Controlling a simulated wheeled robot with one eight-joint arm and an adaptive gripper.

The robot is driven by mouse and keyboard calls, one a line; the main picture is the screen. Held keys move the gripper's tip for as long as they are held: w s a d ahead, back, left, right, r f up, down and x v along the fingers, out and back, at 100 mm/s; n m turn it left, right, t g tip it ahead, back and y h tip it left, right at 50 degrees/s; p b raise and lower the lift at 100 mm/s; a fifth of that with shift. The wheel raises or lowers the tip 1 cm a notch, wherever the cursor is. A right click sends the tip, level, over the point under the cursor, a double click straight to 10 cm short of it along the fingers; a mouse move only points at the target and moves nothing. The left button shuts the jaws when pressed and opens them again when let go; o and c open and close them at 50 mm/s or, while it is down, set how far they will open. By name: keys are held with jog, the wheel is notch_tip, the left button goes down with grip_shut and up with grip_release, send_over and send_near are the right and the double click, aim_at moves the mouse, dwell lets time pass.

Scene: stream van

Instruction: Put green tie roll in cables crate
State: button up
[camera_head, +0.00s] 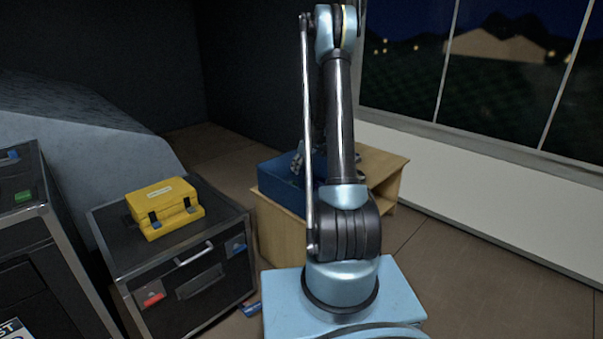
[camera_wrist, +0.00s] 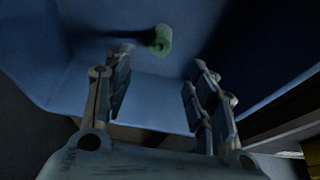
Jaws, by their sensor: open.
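The green tie roll (camera_wrist: 160,40) shows in the wrist view, inside the blue crate (camera_wrist: 90,18), against a blue inner surface. My gripper (camera_wrist: 163,65) is open, its two fingers spread apart with nothing between them. The roll is beyond the fingertips and apart from them. In the head view, the blue crate (camera_head: 276,184) sits on a wooden cabinet behind my arm, and part of my gripper (camera_head: 298,160) shows at it. My arm hides much of the crate, and the roll is not visible there. No label on the crate is readable.
A yellow case (camera_head: 164,207) lies on a black flight case (camera_head: 185,262) at left. Another dark case (camera_head: 30,245) stands at far left. The wooden cabinet (camera_head: 384,173) supports the crate. A window wall runs along the right, with open floor before it.

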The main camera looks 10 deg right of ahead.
jog(key=s+a+r+m+h, duration=0.1)
jog(key=s+r+m, duration=0.1)
jog(key=s+r, duration=0.85)
jog(key=s+a+r+m, duration=0.1)
jog(key=s+a+r, duration=0.1)
jog(key=s+r, duration=0.9)
jog(key=s+f+m, duration=0.2)
jog(key=s+f, duration=0.2)
jog(key=s, duration=1.1)
jog(key=s+d+f+m+g+h, duration=0.1)
jog(key=s+f+m, duration=0.1)
jog(key=s, duration=1.4)
jog(key=shift+s+d+f+h, duration=0.2)
jog(key=shift+f+h, duration=0.1)
jog(key=shift+f, duration=0.6)
